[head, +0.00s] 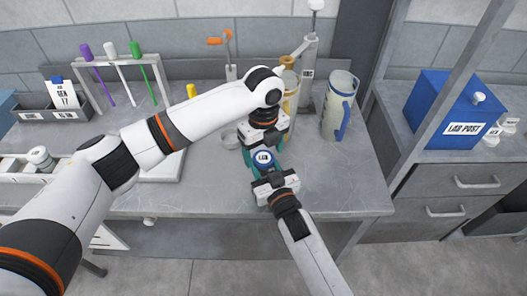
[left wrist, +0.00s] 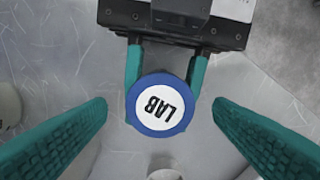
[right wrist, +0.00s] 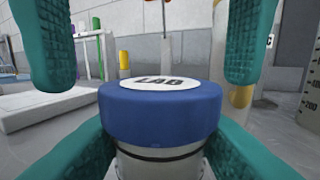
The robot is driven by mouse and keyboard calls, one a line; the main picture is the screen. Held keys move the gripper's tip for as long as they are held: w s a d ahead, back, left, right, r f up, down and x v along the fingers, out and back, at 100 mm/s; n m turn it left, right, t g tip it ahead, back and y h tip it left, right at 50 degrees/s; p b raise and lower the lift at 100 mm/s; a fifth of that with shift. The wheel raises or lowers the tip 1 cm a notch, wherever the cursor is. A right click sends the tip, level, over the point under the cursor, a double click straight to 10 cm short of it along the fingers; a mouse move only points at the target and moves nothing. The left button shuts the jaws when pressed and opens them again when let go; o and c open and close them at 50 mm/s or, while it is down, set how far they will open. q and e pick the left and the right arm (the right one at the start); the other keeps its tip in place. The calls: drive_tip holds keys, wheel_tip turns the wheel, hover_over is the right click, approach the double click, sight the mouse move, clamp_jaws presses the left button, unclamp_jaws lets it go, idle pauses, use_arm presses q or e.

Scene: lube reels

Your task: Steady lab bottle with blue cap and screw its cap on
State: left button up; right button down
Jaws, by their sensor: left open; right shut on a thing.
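The lab bottle (right wrist: 160,165) stands upright on the bench with its blue cap (right wrist: 160,110) on top; a white "LAB" label marks the cap, which also shows in the head view (head: 263,158). A dark ring line shows on the pale bottle just below the cap. My right gripper (right wrist: 160,148) is shut on the bottle, its teal fingers on both sides below the cap. My left gripper (left wrist: 160,108) is open above, its fingers spread either side of the cap and clear of it. The bottle's lower body is mostly hidden.
A grey jug with a blue handle (head: 340,105) and a metal cylinder (head: 307,75) stand behind right. A rack with coloured sticks (head: 125,78) stands back left. A blue "LAB POST" box (head: 440,105) is on the right. The bench front right is clear.

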use_arm(q)
wheel_tip(320, 180, up, 11)
idle(0.3)
use_arm(e)
drive_tip(key=c, duration=0.7)
unclamp_jaws()
drive_tip(key=shift+c, duration=0.2)
drive_tip(key=b+v, duration=0.2)
drive_tip(key=v, duration=0.9)
drive_tip(key=shift+f, duration=0.15)
use_arm(q)
drive_tip(key=shift+f, duration=0.95)
use_arm(e)
drive_tip(key=shift+s+d, duration=0.2)
drive_tip(key=shift+s, duration=0.25)
